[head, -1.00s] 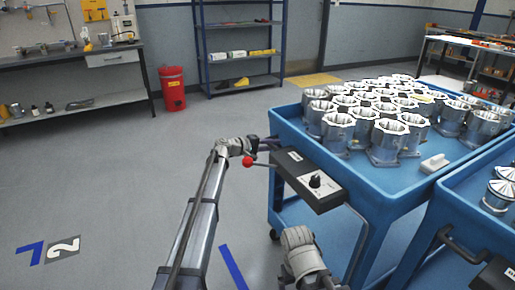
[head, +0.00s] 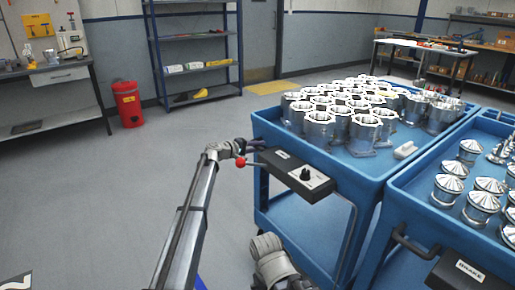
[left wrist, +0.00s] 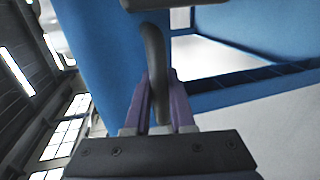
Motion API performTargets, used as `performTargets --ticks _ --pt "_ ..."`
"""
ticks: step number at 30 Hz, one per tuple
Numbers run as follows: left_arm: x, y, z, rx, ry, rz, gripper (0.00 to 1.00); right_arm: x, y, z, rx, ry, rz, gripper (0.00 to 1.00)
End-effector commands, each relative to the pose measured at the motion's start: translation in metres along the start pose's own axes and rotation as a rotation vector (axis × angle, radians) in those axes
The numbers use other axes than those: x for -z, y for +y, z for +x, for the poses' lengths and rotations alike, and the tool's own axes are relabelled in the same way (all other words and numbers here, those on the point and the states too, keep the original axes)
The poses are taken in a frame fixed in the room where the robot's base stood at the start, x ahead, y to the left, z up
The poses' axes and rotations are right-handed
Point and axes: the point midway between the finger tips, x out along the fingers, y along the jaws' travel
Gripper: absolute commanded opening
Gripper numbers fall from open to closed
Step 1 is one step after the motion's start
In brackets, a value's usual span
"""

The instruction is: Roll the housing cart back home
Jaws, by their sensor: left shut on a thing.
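The housing cart is a blue cart (head: 348,178) at the right of the head view, its top tray full of shiny machined housings (head: 320,125). My left gripper (head: 246,147) is shut on the cart's dark handle at the near left corner. In the left wrist view the dark curved handle bar (left wrist: 154,65) sits between the fingers. Part of my right arm shows at the bottom, but its gripper cannot be made out.
A second blue cart (head: 400,205) with cone-topped parts (head: 480,205) stands close at the right, with a narrow gap between. A red bin (head: 127,104), a workbench (head: 45,78) and a shelf rack (head: 197,68) line the back left. The floor at left is clear.

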Motion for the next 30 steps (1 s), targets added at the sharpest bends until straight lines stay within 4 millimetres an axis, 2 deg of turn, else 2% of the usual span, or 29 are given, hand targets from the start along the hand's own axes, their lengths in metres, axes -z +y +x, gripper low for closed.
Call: performTargets --ticks 8,9,16,25,30 --pt "-0.003 0.003 0.003 -0.006 -0.005 -0.004 0.0 0.0 0.0 -0.001 0.0 0.0 0.0 0.97" --pt "-0.003 0.003 0.003 -0.006 -0.005 -0.004 0.24 0.0 0.0 -0.001 0.0 0.0 0.0 0.97" --pt "-0.001 0.002 0.002 -0.004 -0.002 -0.002 0.5 0.0 0.0 -0.001 0.0 0.0 0.0 0.97" --pt "0.0 0.001 0.001 -0.003 0.0 -0.001 0.52 0.0 0.0 -0.001 0.0 0.0 0.0 0.97" --pt "0.0 0.002 -0.01 -0.002 0.001 -0.001 0.52 0.0 0.0 -0.003 0.0 0.0 0.0 0.97"
